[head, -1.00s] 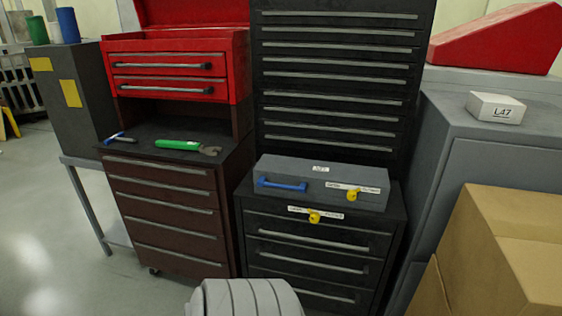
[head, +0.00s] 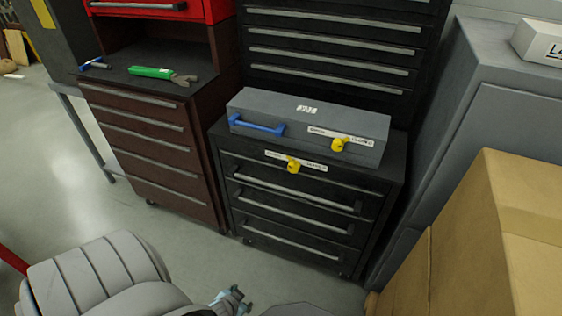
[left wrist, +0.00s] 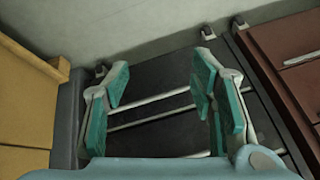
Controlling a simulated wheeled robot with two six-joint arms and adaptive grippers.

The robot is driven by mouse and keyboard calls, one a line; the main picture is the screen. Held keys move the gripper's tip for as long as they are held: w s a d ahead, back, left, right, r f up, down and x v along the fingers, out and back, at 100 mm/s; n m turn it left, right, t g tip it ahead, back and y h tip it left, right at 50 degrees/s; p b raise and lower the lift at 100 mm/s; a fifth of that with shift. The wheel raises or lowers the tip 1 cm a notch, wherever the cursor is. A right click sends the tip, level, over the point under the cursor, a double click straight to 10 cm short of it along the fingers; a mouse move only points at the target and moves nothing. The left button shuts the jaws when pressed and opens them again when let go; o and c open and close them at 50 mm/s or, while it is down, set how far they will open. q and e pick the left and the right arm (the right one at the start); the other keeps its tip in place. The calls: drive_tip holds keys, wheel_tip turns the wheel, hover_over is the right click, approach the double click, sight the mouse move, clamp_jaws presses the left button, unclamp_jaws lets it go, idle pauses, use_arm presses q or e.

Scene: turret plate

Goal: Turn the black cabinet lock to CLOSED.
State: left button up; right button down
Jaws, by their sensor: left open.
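The black cabinet (head: 262,206) stands in the middle of the head view. Its yellow lock knob (head: 293,166) sits on a white label strip above the top drawer handle. The strip's lettering is too small to read surely, and I cannot tell which word the knob points to. My left gripper (head: 238,297) is low at the bottom of the head view, in front of and below the lock, touching nothing I can see. In the left wrist view the left gripper (left wrist: 162,98) is open and empty, facing the cabinet's dark drawer front (left wrist: 150,128). My right gripper is out of view.
A grey case (head: 300,112) with a blue handle (head: 257,125) and a second yellow knob (head: 339,145) lies on the cabinet. A dark red cabinet (head: 150,150) stands left, cardboard boxes (head: 480,235) at right. The floor in front is clear.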

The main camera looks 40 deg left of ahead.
use_arm(q)
drive_tip(key=w+a+r+t+y+b, duration=0.1)
drive_tip(key=w+a+r+t+b, duration=0.1)
drive_tip(key=w, duration=0.3)
drive_tip(key=w+a+r+t+b, duration=0.2)
drive_tip(key=w+r, duration=0.1)
drive_tip(key=w, duration=0.3)
drive_tip(key=n+t+y+b, duration=0.2)
drive_tip(key=n+t+b, duration=0.1)
drive_tip(key=t+b, duration=0.4)
approach(292, 169)
drive_tip(key=shift+t, duration=0.4)
drive_tip(key=x, duration=0.5)
drive_tip(key=f+p+x, duration=0.1)
drive_tip(key=x, duration=0.2)
drive_tip(key=shift+w, duration=0.1)
drive_tip(key=shift+w+a+r, duration=0.1)
drive_tip(key=shift+w+a, duration=0.05)
drive_tip(key=shift+w, duration=0.05)
drive_tip(key=c, duration=1)
drive_tip(key=shift+c, duration=0.7)
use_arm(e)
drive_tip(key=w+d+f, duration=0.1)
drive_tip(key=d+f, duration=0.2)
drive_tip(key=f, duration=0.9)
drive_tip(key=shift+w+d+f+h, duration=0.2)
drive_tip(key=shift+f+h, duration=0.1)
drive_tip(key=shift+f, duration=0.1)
